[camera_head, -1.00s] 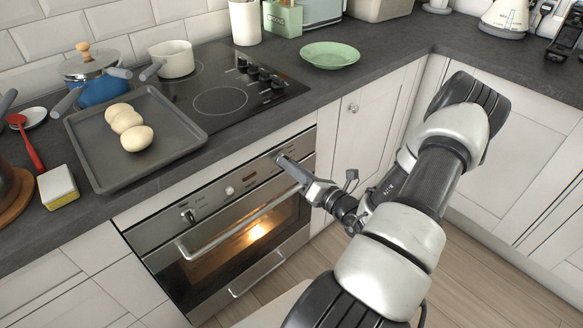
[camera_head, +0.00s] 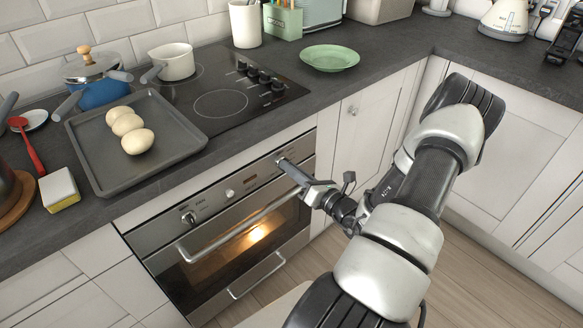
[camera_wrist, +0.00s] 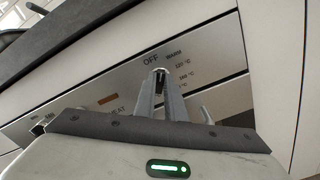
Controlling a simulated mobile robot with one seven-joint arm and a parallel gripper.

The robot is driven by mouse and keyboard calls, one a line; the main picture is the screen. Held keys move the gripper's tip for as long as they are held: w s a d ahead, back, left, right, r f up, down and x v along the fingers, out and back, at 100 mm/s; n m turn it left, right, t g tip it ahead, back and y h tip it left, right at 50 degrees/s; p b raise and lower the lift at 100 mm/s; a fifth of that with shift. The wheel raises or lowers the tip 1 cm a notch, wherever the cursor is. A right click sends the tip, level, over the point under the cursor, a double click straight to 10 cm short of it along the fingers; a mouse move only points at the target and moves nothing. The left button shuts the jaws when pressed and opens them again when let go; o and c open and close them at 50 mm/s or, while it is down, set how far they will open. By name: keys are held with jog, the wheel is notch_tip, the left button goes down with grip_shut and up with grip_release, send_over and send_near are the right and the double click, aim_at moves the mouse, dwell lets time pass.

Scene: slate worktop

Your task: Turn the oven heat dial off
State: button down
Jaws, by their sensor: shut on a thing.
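The oven (camera_head: 228,231) is set under the worktop, with a steel control panel across its top and a warm light glowing behind its door glass. My gripper (camera_head: 286,165) reaches the right end of this panel. In the wrist view its two fingers (camera_wrist: 161,88) are shut on the heat dial (camera_wrist: 160,72). The fingers hide most of the dial, so I cannot tell exactly where its pointer stands. The printed marks OFF (camera_wrist: 151,60), WARM and several temperatures show above and to the right of the dial.
The oven door handle (camera_head: 235,229) sticks out below the panel. Two other panel knobs sit left of my gripper, one at the far left (camera_head: 189,217) and one mid-panel (camera_head: 229,193). A grey tray (camera_head: 182,151) and a hob (camera_head: 219,84) are on the worktop above.

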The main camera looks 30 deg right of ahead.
jog(key=n, duration=0.3)
jog(key=shift+a+p, duration=0.1)
jog(key=shift+p, duration=0.25)
jog(key=shift+n, duration=1.8)
jog(key=shift+s, duration=0.1)
jog(key=c, duration=1.8)
grip_release()
jog(key=s, duration=0.5)
jog(key=s+d+p, duration=0.1)
jog(key=s, duration=0.5)
jog(key=s+d+p, duration=0.1)
jog(key=s, duration=0.5)
jog(key=shift+s+d, duration=0.1)
jog(key=shift+d, duration=0.1)
